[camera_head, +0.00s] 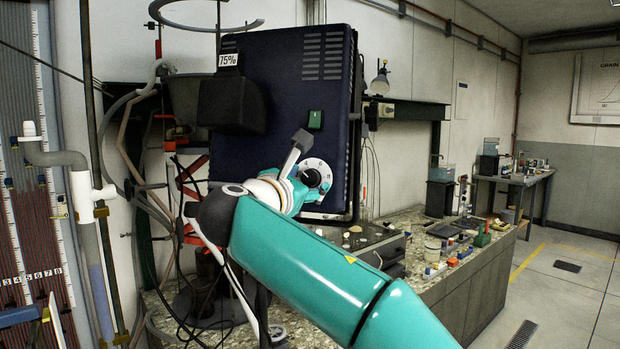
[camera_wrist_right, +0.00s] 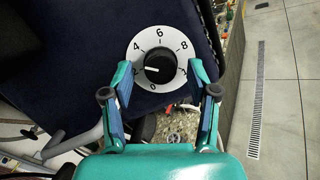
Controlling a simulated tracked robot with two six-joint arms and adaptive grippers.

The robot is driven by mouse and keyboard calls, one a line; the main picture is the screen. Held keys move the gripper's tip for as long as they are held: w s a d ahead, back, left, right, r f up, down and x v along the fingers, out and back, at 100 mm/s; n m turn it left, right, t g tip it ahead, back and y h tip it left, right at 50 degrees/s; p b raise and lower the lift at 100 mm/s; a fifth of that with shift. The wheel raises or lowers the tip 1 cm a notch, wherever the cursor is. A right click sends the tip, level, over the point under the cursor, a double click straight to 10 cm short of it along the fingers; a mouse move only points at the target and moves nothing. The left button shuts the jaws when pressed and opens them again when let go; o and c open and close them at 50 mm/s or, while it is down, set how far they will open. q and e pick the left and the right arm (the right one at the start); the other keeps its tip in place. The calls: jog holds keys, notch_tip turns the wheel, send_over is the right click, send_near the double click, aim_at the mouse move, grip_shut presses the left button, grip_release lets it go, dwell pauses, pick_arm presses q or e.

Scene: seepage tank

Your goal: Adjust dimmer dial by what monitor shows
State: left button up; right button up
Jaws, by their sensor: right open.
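A white dimmer dial plate (camera_head: 325,165) with a black knob (camera_head: 311,178) is on a dark blue cabinet panel. In the right wrist view the plate (camera_wrist_right: 160,40) shows 0, 2, 4, 6 and 8, and the white mark on the knob (camera_wrist_right: 162,70) points left, close to 2. My right gripper (camera_wrist_right: 160,75) is open, with one finger on each side of the knob. A gap shows between fingers and knob. In the head view my arm partly covers the dial. My left gripper is not in view.
A green switch (camera_head: 315,120) is just above the dial on the cabinet (camera_head: 280,80). Hoses and cables hang at the left. A stone-topped bench (camera_head: 470,262) with small items runs to the right.

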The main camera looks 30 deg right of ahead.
jog(key=shift+d, duration=0.15)
jog(key=c, duration=1.1)
jog(key=shift+d, duration=0.2)
grip_shut()
jog(key=shift+w+a, duration=0.1)
jog(key=shift+w, duration=0.05)
